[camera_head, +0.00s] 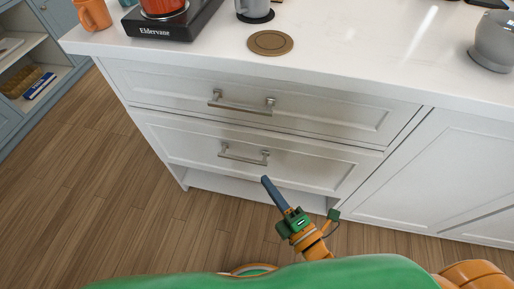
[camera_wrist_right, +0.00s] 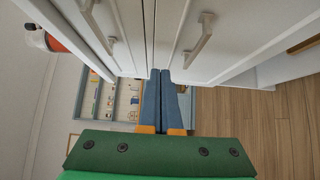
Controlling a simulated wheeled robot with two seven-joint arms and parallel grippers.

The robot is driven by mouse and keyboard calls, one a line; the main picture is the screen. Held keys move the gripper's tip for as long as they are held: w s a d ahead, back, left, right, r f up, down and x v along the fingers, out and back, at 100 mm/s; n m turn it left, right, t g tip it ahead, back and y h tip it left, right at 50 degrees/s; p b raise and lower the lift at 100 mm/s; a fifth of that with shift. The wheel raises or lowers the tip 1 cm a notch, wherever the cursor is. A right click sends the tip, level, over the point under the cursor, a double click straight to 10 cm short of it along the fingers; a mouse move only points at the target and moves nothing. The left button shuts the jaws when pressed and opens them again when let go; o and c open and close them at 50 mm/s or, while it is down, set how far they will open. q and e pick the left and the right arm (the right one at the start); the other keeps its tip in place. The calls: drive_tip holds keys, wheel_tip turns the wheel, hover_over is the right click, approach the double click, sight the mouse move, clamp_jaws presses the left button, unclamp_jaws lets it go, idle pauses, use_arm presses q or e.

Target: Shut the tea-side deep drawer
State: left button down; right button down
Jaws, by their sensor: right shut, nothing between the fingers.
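The white cabinet has an upper drawer (camera_head: 310,107) and a deep lower drawer (camera_head: 300,172), each with a metal bar handle. The lower drawer front looks flush or nearly flush with the upper one; I see no open inside. Its handle (camera_head: 243,157) is clear. My right gripper (camera_head: 265,180) is shut and empty, its fingertips just below and right of the lower handle. I cannot tell whether they touch the front. In the right wrist view the shut fingers (camera_wrist_right: 168,76) point at two white fronts with handles. My left gripper is not in view.
The white countertop (camera_head: 350,45) carries a black Eldervane appliance (camera_head: 155,30), an orange mug (camera_head: 93,14), a grey mug (camera_head: 254,8), a round brown coaster (camera_head: 270,42) and a grey pot (camera_head: 493,42). Blue-grey shelves (camera_head: 30,60) stand left. The wooden floor (camera_head: 100,180) is clear.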

approach(247, 136)
drive_tip(key=w+a, duration=0.2)
drive_tip(key=a, duration=0.2)
drive_tip(key=shift+w+d, duration=0.2)
drive_tip(key=shift+w, duration=0.35)
drive_tip(key=shift+w+d, duration=0.15)
drive_tip(key=shift+w, duration=0.45)
drive_tip(key=shift+w+d+f, duration=0.1)
drive_tip(key=shift+w+d, duration=0.1)
drive_tip(key=shift+w, duration=0.25)
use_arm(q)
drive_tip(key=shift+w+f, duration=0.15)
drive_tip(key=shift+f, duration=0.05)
